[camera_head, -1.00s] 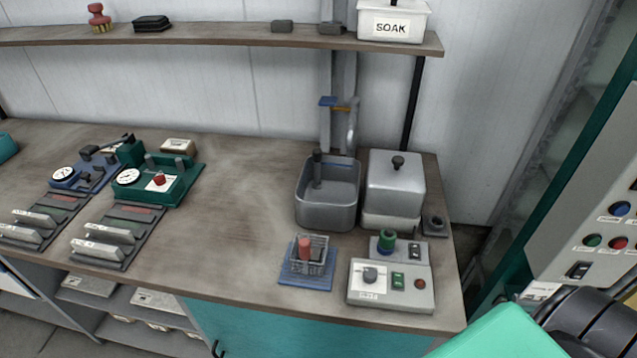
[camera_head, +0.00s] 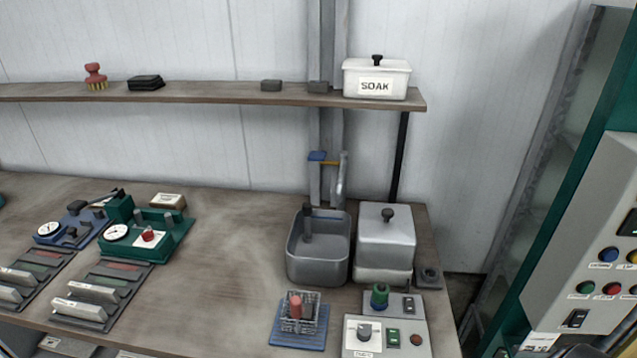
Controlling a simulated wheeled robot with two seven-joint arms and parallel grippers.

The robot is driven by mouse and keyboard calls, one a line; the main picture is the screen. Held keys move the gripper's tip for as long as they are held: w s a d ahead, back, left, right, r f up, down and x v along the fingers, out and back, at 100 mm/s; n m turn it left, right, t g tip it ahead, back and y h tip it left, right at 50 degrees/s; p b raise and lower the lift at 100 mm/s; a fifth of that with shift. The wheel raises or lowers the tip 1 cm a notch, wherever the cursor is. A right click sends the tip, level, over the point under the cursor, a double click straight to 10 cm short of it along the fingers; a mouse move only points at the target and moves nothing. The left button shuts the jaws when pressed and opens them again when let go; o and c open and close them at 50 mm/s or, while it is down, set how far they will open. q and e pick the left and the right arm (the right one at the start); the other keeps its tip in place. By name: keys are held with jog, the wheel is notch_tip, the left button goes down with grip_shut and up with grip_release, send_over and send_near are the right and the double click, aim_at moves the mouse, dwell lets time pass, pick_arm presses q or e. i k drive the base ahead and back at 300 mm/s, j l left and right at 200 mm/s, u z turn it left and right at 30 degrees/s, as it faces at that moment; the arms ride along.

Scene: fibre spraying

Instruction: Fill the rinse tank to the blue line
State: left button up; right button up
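The rinse tank appears to be the open grey metal basin (camera_head: 318,268) on the bench, left of a lidded metal box. A dark upright post (camera_head: 307,223) stands at its back left inside. A thin bluish mark (camera_head: 328,217) shows faintly along the inner back wall. I cannot make out a water level inside. A tap with a blue lever (camera_head: 317,156) and a grey curved spout (camera_head: 341,178) is on the column behind the basin. Neither of my grippers is in view.
The lidded metal box (camera_head: 386,243) and a control box (camera_head: 385,338) crowd the basin's right and front. A blue tray (camera_head: 297,338) with a wire basket sits in front. A shelf (camera_head: 220,98) carries the SOAK box (camera_head: 376,80).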

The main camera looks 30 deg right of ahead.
aim_at(316, 157)
jog(key=i+j, duration=0.15)
jog(key=j, duration=0.15)
jog(key=i+j+z, duration=0.15)
jog(key=j, duration=0.2)
jog(key=i+j, duration=0.15)
jog(key=j, duration=0.15)
jog(key=i+j+z, duration=0.1)
jog(key=j, duration=0.25)
